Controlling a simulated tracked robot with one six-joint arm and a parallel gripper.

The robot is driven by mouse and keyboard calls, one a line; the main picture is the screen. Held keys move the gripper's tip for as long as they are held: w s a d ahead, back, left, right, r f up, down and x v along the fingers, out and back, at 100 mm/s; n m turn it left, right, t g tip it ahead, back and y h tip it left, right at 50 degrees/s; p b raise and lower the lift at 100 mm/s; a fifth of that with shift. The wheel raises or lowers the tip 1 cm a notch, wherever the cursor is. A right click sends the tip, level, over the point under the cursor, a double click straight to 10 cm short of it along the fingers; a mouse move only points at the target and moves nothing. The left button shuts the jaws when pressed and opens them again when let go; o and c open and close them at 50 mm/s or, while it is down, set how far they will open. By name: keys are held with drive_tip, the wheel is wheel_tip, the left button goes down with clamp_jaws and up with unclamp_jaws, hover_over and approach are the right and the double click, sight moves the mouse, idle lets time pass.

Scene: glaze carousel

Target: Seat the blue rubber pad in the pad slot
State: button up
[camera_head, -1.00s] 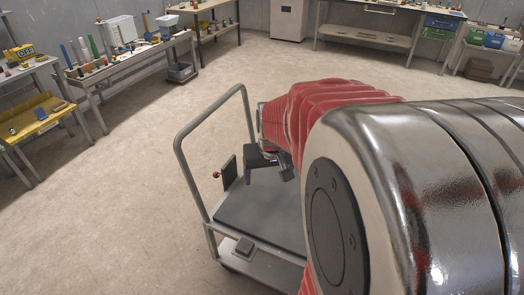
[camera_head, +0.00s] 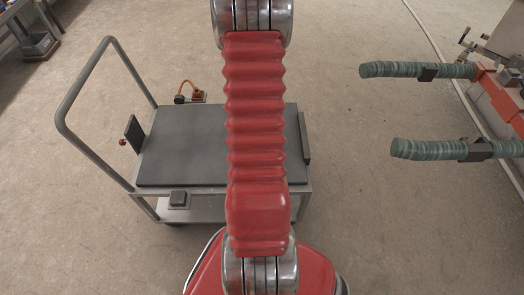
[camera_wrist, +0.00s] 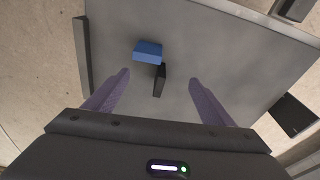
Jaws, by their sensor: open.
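In the wrist view, the blue rubber pad (camera_wrist: 148,51) is a small blue block lying on the grey cart top (camera_wrist: 220,45). A narrow black piece (camera_wrist: 160,80) lies just beside it on the near side; I cannot tell if it touches the pad. My gripper (camera_wrist: 160,77) is open, with its two purple fingers spread wide and nothing held between them. The black piece shows between the fingertips, and the pad lies beyond them. I cannot identify the pad slot with certainty. In the head view, my red arm hides the pad and the gripper.
The cart (camera_head: 185,140) has a tubular handle (camera_head: 85,75) at left and a dark upright plate (camera_head: 134,133) near it. A small orange-and-black item (camera_head: 198,96) sits at its far edge. Green-sleeved bars (camera_head: 420,70) jut from an orange machine at right. Floor between is clear.

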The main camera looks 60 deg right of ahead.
drive_tip(key=shift+m, duration=0.3)
drive_tip(key=s+f, duration=0.1)
drive_tip(key=s+d+f, duration=0.1)
drive_tip(key=s+f, duration=0.1)
drive_tip(key=shift+d+f, duration=0.1)
drive_tip(key=shift+d, duration=0.25)
drive_tip(key=shift+w+d+f, duration=0.1)
drive_tip(key=shift+d+f, duration=0.1)
drive_tip(key=shift+f, duration=1.2)
drive_tip(key=shift+w+d+f, duration=0.15)
drive_tip(key=shift+f, duration=1.3)
drive_tip(key=shift+w+d+f, duration=0.1)
drive_tip(key=shift+d+f, duration=0.1)
drive_tip(key=shift+f, duration=1.2)
drive_tip(key=shift+f, duration=0.15)
drive_tip(key=shift+w+d+f, duration=0.1)
drive_tip(key=shift+d+f, duration=0.05)
drive_tip(key=shift+f, duration=1.1)
drive_tip(key=shift+w+d+f, duration=0.1)
drive_tip(key=shift+f, duration=1.1)
drive_tip(key=shift+c, duration=0.6)
drive_tip(key=c, duration=1.1)
